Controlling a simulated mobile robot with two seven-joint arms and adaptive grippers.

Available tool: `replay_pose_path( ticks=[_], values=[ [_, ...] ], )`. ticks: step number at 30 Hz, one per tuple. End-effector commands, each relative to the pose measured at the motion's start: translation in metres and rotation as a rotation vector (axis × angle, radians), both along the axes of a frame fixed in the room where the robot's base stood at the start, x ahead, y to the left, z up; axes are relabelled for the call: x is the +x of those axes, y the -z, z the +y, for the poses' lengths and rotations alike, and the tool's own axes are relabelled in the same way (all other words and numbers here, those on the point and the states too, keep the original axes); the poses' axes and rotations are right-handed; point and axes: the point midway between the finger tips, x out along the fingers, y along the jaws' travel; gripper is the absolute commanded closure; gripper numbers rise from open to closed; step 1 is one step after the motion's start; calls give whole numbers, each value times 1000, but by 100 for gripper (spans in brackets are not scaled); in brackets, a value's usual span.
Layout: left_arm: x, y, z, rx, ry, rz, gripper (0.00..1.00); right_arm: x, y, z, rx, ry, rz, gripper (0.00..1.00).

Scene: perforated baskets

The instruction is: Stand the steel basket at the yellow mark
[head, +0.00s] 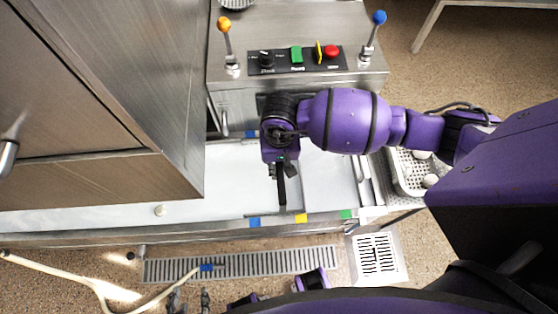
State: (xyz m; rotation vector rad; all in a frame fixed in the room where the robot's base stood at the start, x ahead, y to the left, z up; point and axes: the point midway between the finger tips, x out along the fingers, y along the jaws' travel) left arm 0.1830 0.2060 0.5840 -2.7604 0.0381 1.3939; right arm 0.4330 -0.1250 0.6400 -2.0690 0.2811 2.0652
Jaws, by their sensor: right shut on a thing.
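The yellow mark (300,218) is on the front edge of the white counter (110,190), between a blue mark (254,222) and a green mark (346,214). A pale perforated basket (402,183) with round white things in it stands to the right, partly behind my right arm. I cannot tell whether it is the steel basket. My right gripper (281,188) points down over the counter, behind and a little left of the yellow mark. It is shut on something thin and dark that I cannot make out. My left gripper (190,299) is at the bottom edge, its fingers apart and empty.
A steel control box (225,90) with orange and blue levers stands behind the counter. A steel hood (150,180) overhangs the left part. A floor drain (240,262) and a pale hose (60,268) lie in front. The counter left of my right gripper looks clear.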

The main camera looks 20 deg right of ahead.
Motion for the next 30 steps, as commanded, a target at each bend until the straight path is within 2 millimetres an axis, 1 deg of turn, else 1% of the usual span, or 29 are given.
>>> replay_pose_path(
  ticks=[4,10,16,22,23,24,27,30],
  values=[
    [-5,4,1,1,-2,10,60,0,3,0,1,0,0,100],
    [-7,7,0,0,-1,13,60,1,7,0,2,0,-2,100],
    [-4,10,0,0,0,10,60,1,10,0,2,0,-2,100],
    [1,8,-1,-2,3,1,60,1,9,0,2,0,-2,100],
    [2,8,-2,-2,3,0,60,1,9,0,2,0,-2,82],
    [2,8,-2,-3,3,-1,60,1,9,0,2,0,-2,77],
    [3,8,-2,-3,3,-1,60,0,10,0,1,0,-1,64],
    [2,8,-2,-2,3,-1,60,0,10,0,1,0,0,63]
  ],
)
